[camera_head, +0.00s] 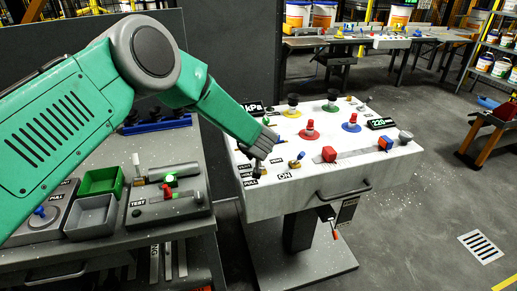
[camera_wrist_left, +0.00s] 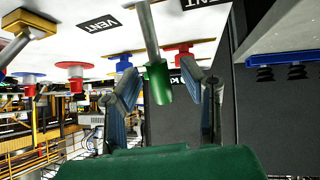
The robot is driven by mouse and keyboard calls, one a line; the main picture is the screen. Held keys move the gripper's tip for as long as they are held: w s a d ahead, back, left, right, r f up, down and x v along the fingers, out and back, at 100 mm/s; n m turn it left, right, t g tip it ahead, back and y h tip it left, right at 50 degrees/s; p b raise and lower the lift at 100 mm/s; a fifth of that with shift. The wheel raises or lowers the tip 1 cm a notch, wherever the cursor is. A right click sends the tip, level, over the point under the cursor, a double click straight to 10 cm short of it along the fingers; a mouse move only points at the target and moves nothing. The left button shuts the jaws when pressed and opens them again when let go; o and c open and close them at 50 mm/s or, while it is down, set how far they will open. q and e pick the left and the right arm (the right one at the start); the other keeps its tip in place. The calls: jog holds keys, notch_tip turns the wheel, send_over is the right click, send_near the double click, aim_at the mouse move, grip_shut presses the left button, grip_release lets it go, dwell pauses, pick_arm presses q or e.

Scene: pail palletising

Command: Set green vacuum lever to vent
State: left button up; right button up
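The green vacuum lever shows in the left wrist view as a metal rod with a green end (camera_wrist_left: 157,83), sticking out from the white console (camera_head: 330,190). A VENT label (camera_wrist_left: 97,24) is on the panel beside it. My left gripper (camera_wrist_left: 165,95) is open, with one finger on each side of the green end; gaps show on both sides. In the head view my left gripper (camera_head: 260,146) is low over the left part of the console, and I cannot clearly make out the green lever there. My right gripper is not in view.
A grey bench (camera_head: 185,232) with green (camera_head: 101,181) and grey (camera_head: 91,217) bins stands left. Open floor lies right.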

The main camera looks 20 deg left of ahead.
pick_arm(q)
jog(key=shift+s+d+r, duration=0.15)
jog(key=shift+s+r, duration=0.05)
jog(key=v, duration=1.1)
jog(key=shift+s, duration=0.1)
